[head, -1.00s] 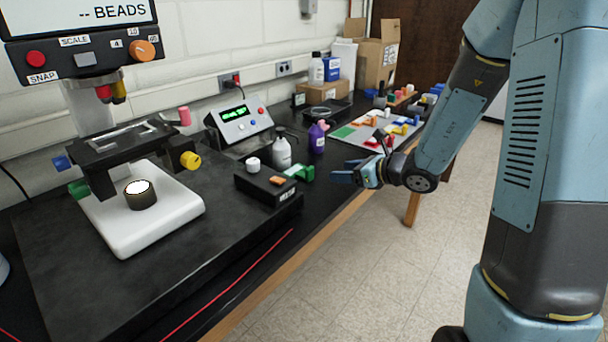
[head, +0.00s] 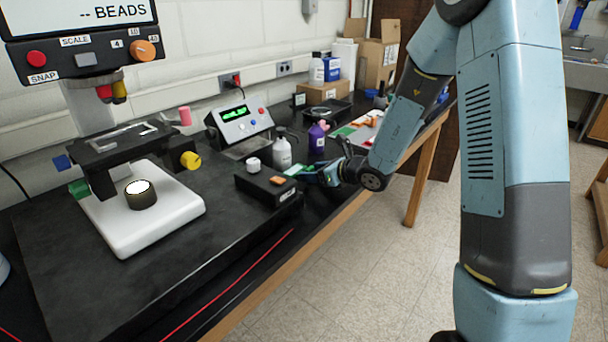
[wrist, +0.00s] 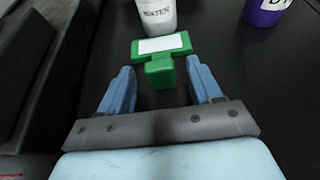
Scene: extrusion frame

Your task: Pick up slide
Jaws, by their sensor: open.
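The slide (wrist: 163,45) is a pale rectangle on a green T-shaped holder whose stubby green handle (wrist: 159,73) points toward me. It lies on the black bench top in the wrist view. In the head view its green part (head: 306,174) shows at the right end of a small black box, partly hidden by my fingers. My gripper (wrist: 159,66) is open, with one blue finger on each side of the green handle. A gap shows between the handle and each finger. My gripper (head: 320,175) also shows low over the bench edge in the head view.
A white bottle (wrist: 157,14) stands just behind the slide, and a purple bottle (wrist: 264,10) stands to its right. The black box (head: 268,184) is close on the left. A microscope (head: 140,205) stands further left. The floor right of the bench is open.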

